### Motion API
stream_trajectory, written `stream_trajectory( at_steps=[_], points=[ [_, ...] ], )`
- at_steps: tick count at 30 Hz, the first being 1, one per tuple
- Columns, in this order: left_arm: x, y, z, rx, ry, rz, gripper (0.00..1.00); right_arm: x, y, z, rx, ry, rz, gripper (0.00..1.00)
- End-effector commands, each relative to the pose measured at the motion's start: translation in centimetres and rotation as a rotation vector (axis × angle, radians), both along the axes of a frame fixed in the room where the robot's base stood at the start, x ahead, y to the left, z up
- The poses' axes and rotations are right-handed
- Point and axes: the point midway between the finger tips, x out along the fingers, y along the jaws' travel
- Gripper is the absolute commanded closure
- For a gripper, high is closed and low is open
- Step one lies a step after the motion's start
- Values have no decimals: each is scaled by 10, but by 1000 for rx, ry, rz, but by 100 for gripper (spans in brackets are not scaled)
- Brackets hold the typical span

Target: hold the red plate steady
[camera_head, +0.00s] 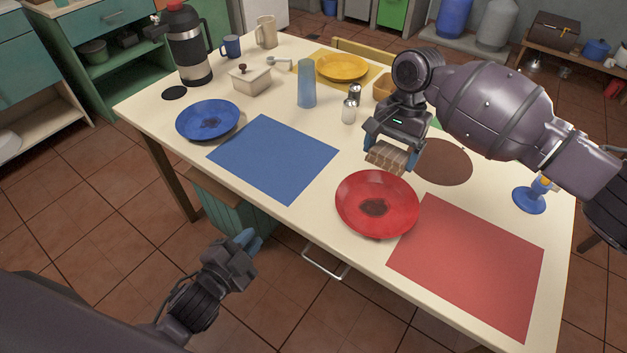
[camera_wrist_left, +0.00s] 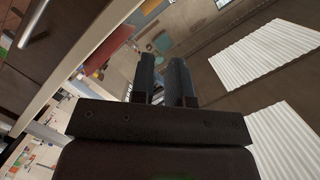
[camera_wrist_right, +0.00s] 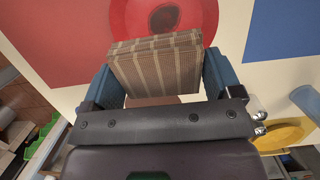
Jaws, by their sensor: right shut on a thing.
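The red plate (camera_head: 377,204) lies on the counter, its right rim over the corner of the red placemat (camera_head: 468,264); a dark brown stain (camera_head: 375,208) marks its middle. My right gripper (camera_head: 391,152) is shut on a brown striped cloth or pad (camera_head: 388,159), held just behind the plate. In the right wrist view the pad (camera_wrist_right: 155,68) sits between the blue fingers and overlaps part of the red plate (camera_wrist_right: 195,15); contact between them cannot be told. My left gripper (camera_head: 250,243) hangs empty off the table's front edge, apart from the plate. Its fingers (camera_wrist_left: 162,75) show a narrow gap.
A blue placemat (camera_head: 273,157) and stained blue plate (camera_head: 208,119) lie to the left. A brown round mat (camera_head: 442,161) is right of my right gripper. A blue cup (camera_head: 307,83), shakers (camera_head: 349,110), and yellow plate (camera_head: 342,67) stand behind. A drawer handle (camera_head: 324,263) juts from the front.

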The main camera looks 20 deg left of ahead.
Motion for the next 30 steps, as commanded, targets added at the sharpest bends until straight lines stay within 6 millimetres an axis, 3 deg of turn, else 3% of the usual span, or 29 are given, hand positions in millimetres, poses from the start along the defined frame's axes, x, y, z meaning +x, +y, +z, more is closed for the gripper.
stream_trajectory(
  at_steps=[1,6,13,21,29,30],
  points=[
    [13,-10,15,106,-84,-68,85,0,0,0,0,0,0,34],
    [39,-48,59,488,-389,-282,85,0,0,0,0,0,0,34],
    [51,-102,99,1002,-833,-531,85,0,0,0,0,0,1,34],
    [49,-148,111,1594,-1393,-774,85,0,0,0,0,0,1,34],
    [55,-156,94,2126,-1960,-990,85,0,0,0,0,0,1,34],
    [58,-153,91,-2151,2001,1001,85,0,0,0,0,0,1,34]
  ],
)
